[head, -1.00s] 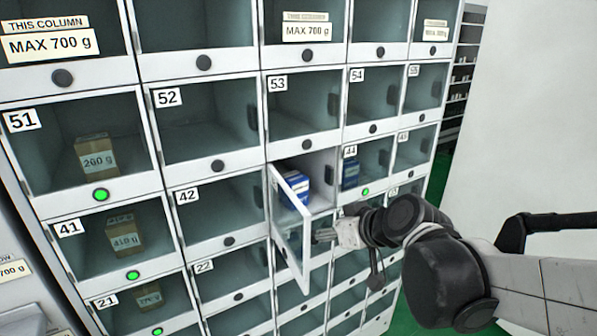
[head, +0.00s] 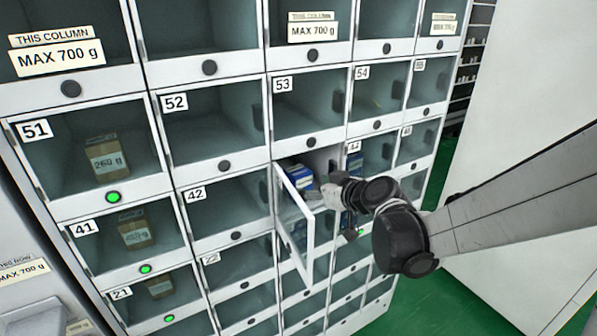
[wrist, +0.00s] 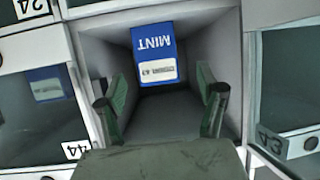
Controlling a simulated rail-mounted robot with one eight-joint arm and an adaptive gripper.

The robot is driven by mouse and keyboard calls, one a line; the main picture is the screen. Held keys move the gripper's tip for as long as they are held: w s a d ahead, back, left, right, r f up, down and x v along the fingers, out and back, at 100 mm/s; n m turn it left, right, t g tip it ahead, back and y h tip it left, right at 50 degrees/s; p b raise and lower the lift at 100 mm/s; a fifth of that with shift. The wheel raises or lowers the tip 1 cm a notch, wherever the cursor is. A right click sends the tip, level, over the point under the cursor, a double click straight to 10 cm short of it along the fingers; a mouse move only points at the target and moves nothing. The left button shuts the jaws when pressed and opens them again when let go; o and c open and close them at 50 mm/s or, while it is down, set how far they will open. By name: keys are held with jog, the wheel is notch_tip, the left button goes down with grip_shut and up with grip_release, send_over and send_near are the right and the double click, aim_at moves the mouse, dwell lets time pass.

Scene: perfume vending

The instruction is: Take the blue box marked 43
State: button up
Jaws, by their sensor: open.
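The blue box (wrist: 153,52), with a white label that seems to end in 43 and the word MINT upside down, stands inside an open compartment in the wrist view. In the head view the blue box (head: 299,178) shows partly behind the opened door (head: 297,222). My gripper (wrist: 161,106) is open and empty at the compartment mouth. Its two fingers are apart, one on each side of the opening, and the box is deeper in, between and beyond them. In the head view my gripper (head: 328,190) is by the opening, its tips partly hidden.
The compartment walls (wrist: 205,45) are close on both sides of my fingers. Compartment 44 (wrist: 45,95) holds another blue box behind its closed door. Compartments 51, 41 and 21 hold brown boxes (head: 106,157). Compartment 42 (head: 225,207) looks empty.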

aim_at(304, 186)
jog(key=shift+x, duration=1.45)
jog(key=shift+d+f+p+x, duration=0.1)
jog(key=shift+f+p+x, duration=0.05)
jog(key=shift+x, duration=0.7)
jog(key=shift+d+f+p+x, duration=0.1)
jog(key=shift+p+x, duration=0.05)
jog(key=shift+x, duration=0.7)
jog(key=shift+d+f+p+x, duration=0.1)
jog(key=shift+f+p+x, duration=0.05)
jog(key=shift+x, duration=0.75)
jog(key=shift+c, duration=0.5)
jog(key=c, duration=1.2)
jog(key=shift+s+r, duration=0.1)
jog(key=shift+c, duration=0.2)
